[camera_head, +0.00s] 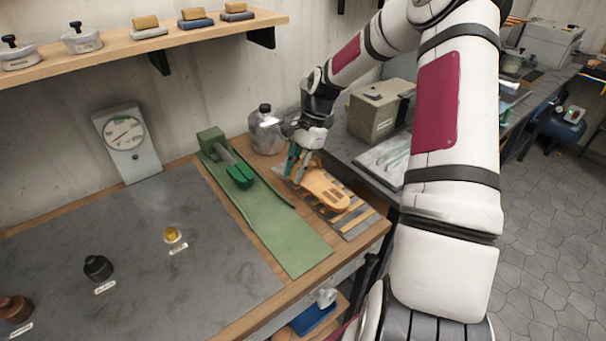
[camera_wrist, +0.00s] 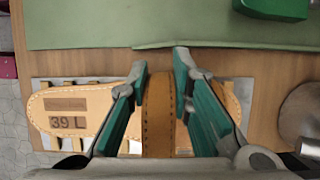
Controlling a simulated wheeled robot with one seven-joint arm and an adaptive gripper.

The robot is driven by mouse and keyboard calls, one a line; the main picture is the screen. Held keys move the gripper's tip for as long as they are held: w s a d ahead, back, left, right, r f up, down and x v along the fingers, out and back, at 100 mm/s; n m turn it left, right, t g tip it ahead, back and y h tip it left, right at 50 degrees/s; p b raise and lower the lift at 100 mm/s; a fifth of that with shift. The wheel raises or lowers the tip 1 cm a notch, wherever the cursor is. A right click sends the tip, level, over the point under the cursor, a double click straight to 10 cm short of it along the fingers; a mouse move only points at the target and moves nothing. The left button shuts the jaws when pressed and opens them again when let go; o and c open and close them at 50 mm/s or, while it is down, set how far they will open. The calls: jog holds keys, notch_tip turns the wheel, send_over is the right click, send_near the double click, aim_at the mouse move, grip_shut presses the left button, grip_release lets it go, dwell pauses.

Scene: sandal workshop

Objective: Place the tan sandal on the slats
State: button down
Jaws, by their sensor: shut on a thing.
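The tan sandal (camera_head: 325,188) has a pale stitched edge, a brown strap and a "39 L" mark on its sole. In the wrist view the sandal (camera_wrist: 75,112) lies crosswise, its strap between the green-padded fingers of my gripper (camera_wrist: 160,80). My gripper (camera_head: 297,163) is shut on the strap from above, at the sandal's far end in the head view. The slats (camera_head: 361,221) are wooden strips on a grey base, directly under the sandal. They also show along the sandal's edge in the wrist view (camera_wrist: 42,86). I cannot tell whether the sole touches them.
A green mat (camera_head: 290,240) with a green clamp-like tool lies left of the slats. A metal flask (camera_head: 266,132) stands behind, close to my gripper. A grey-green box (camera_head: 381,112) sits on the bench at the right.

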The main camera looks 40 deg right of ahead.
aim_at(315, 172)
jog(key=d, duration=0.1)
jog(key=w+d, duration=0.1)
jog(key=d, duration=0.1)
jog(key=shift+w+f, duration=0.15)
jog(key=shift+f, duration=0.05)
jog(key=shift+f+p, duration=0.4)
jog(key=shift+f, duration=1.3)
jog(key=c, duration=1.4)
grip_release()
jog(key=shift+c, duration=0.2)
